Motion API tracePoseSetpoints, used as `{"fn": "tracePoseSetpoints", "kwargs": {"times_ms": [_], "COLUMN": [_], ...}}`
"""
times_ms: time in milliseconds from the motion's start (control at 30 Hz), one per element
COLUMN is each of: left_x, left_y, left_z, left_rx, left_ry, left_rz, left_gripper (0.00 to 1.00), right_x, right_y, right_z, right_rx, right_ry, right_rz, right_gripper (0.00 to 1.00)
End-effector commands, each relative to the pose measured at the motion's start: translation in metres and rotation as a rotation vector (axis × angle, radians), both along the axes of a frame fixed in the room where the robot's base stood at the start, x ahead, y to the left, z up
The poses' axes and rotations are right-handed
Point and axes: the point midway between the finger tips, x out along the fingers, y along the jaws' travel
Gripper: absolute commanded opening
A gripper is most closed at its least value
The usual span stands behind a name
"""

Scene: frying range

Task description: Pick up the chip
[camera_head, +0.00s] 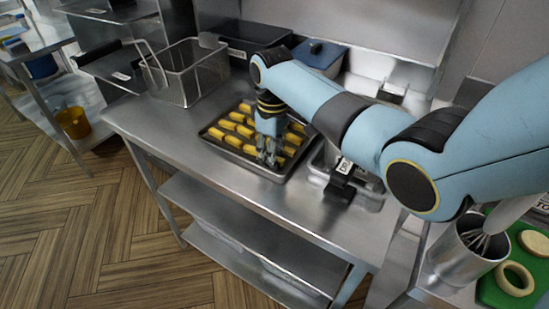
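Several yellow chips (235,128) lie in rows in a dark metal tray (210,137) on the steel table. My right gripper (267,160) points down over the front right part of the tray, among the chips there. Its fingers are small in the view and overlap the chips behind them. I cannot tell whether they are open or shut, or whether a chip is between them. The arm and gripper hide some chips at the back right of the tray. My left gripper is not in view.
A wire fry basket (186,75) stands at the table's back left. A metal container (365,188) is right of the tray. At the lower right are a steel cylinder (464,254) and a green board (492,292) with ring-shaped pieces. The table is clear left of the tray.

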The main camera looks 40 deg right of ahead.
Motion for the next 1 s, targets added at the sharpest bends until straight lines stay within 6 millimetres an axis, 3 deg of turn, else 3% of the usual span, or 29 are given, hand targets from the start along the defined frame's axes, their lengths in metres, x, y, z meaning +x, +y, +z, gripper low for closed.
{"fn": "tracePoseSetpoints", "kwargs": {"times_ms": [133,333,733,867,967,1000], "left_x": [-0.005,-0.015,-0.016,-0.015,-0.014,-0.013], "left_y": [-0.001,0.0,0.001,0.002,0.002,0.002], "left_z": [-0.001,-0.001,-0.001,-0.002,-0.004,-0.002], "left_rx": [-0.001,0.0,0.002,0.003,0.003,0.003], "left_ry": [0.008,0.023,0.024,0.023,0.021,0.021], "left_rz": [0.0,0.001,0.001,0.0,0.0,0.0], "left_gripper": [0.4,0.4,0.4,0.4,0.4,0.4], "right_x": [0.0,0.0,0.001,0.001,0.002,-0.007], "right_y": [0.0,0.0,0.0,0.0,0.0,0.001], "right_z": [0.0,0.001,0.006,0.02,0.042,0.045], "right_rx": [0.0,0.0,-0.001,-0.001,-0.001,-0.001], "right_ry": [-0.001,-0.001,-0.004,-0.005,-0.007,-0.001], "right_rz": [0.0,0.0,0.0,-0.001,-0.001,0.0], "right_gripper": [0.27,0.04,0.03,0.03,0.03,0.03]}}
